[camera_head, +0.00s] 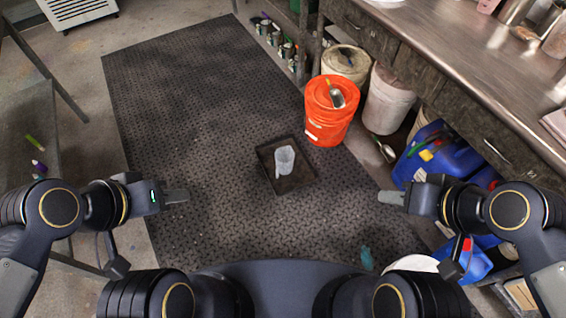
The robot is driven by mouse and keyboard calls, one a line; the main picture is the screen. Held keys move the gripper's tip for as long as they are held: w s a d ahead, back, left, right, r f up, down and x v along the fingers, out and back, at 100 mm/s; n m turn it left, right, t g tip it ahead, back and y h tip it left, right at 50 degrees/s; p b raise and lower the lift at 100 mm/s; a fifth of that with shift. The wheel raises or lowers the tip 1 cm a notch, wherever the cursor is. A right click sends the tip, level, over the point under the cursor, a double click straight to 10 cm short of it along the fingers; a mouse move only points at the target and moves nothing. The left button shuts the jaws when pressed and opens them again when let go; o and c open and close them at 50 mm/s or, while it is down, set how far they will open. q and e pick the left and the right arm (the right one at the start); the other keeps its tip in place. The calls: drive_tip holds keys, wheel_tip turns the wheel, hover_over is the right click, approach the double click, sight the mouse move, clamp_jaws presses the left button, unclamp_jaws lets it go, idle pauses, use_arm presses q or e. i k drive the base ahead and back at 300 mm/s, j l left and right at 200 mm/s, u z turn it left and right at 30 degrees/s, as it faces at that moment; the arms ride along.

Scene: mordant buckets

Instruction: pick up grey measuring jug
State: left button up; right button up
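My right gripper (380,197) is to the right of the tray at about the same height in the picture, also apart from the jug. The fingers of each are seen side-on, so any gap between them cannot be made out.
An orange bucket (328,128) with a metal scoop (337,97) on its lid stands behind the tray to the right. White buckets (388,100) and blue containers (440,160) line the bench (480,50) on the right. The textured mat (190,110) is clear at left.

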sight(284, 157)
drive_tip(key=i+j+z, duration=0.15)
drive_tip(key=z, duration=1.2)
drive_tip(key=j+z, duration=0.35)
drive_tip(key=j, duration=0.15)
drive_tip(key=j+z, duration=0.35)
drive_tip(key=j, duration=0.15)
drive_tip(key=k+j+z, duration=0.1)
drive_tip(key=j+z, duration=0.2)
drive_tip(key=j, duration=0.2)
drive_tip(key=k+j, duration=0.1)
drive_tip(key=j, duration=0.65)
drive_tip(key=k+j+z, duration=0.1)
drive_tip(key=j, duration=0.3)
